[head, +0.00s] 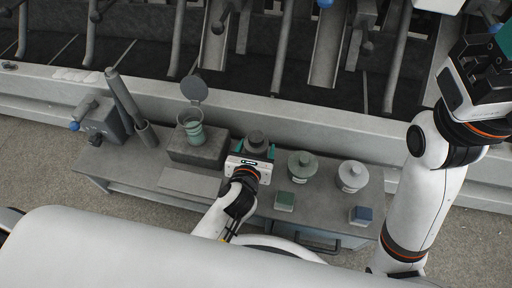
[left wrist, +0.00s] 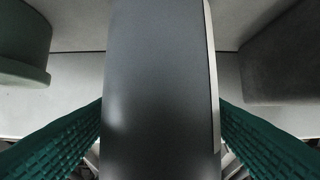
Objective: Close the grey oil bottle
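The grey oil bottle (head: 257,139) stands on the bench with a dark top; I cannot tell if it is closed. My left gripper (head: 256,151) is at the bottle, with one green finger on each side of it. In the left wrist view the dark grey body, likely the grey oil bottle (left wrist: 160,90), fills the middle between the two fingers (left wrist: 160,135). The fingertips are hidden behind it, so contact is unclear. My right gripper (head: 500,55) is raised at the upper right, partly cut off by the frame, away from the bottle.
A green container with a raised round lid (head: 194,90) stands on a grey block (head: 200,150) to the left. Machinery lines the back.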

